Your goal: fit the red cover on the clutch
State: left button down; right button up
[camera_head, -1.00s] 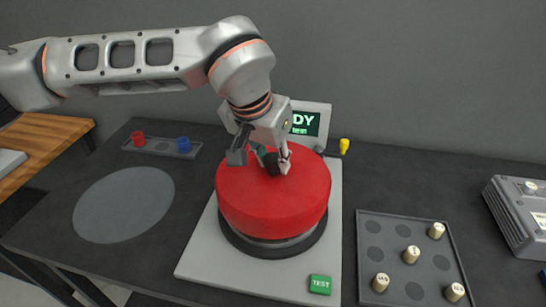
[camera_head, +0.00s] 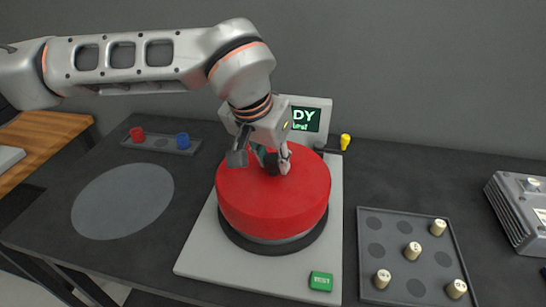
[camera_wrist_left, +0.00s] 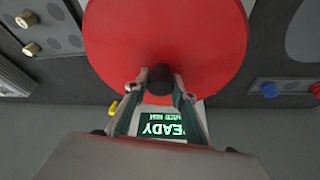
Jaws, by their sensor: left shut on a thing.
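The red cover (camera_head: 275,205) is a wide round cap that sits over the clutch on the light grey machine base (camera_head: 205,262). It also fills the top of the left wrist view (camera_wrist_left: 165,35). My left gripper (camera_head: 270,165) is above the cover's middle, shut on its dark knob (camera_wrist_left: 160,80), with one finger on each side in the left wrist view. Only a grey and dark band (camera_head: 275,243) shows under the cover's rim, so the clutch itself is hidden. Whether the cover is fully seated I cannot tell. My right gripper is not in view.
A screen (camera_head: 305,118) reading READY stands behind the cover, with a yellow-tipped lever (camera_head: 345,142) beside it. A green TEST button (camera_head: 321,281) is at the front. A tray (camera_head: 375,252) with several small cylinders lies right; a red-and-blue-knob tray (camera_head: 160,143) lies left. The grey disc (camera_head: 122,203) is bare.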

aim_at(273, 173)
pick_arm(q)
jog(key=shift+f+b, duration=1)
jog(key=shift+f, duration=0.8)
jog(key=c, duration=1.6)
grip_release()
jog(key=o, duration=0.4)
jog(key=shift+f, duration=0.1)
jog(key=shift+r+p, duration=1.15)
jog(key=shift+r, duration=0.6)
jog(key=shift+r+p, duration=1.25)
jog(key=shift+r, duration=0.55)
